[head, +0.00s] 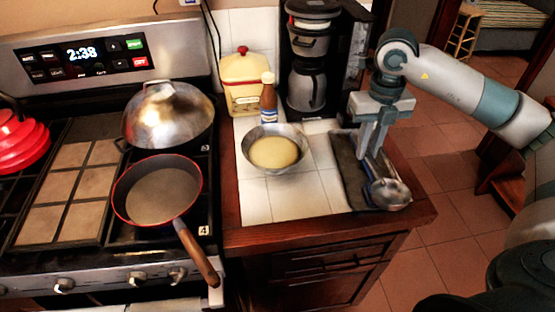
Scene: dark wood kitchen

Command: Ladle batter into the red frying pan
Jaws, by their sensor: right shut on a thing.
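The red frying pan (160,194) sits on the front right burner of the stove, its wooden handle pointing toward the front right. Its inside looks grey and empty. A metal bowl (295,162) of pale batter (273,152) stands on the white tiled counter. My right gripper (371,153) points down over the right side of the counter, right of the bowl. It is shut on the ladle (388,194), whose metal cup rests low at or just above a dark cloth. The ladle's handle is mostly hidden by the fingers. My left gripper is not in view.
A dark cloth (350,172) lies under the ladle. A sauce bottle (268,98), a yellow canister (243,82) and a coffee maker (308,75) stand behind the bowl. A lidded metal pan (168,115) is behind the frying pan. Tiles in front of the bowl are clear.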

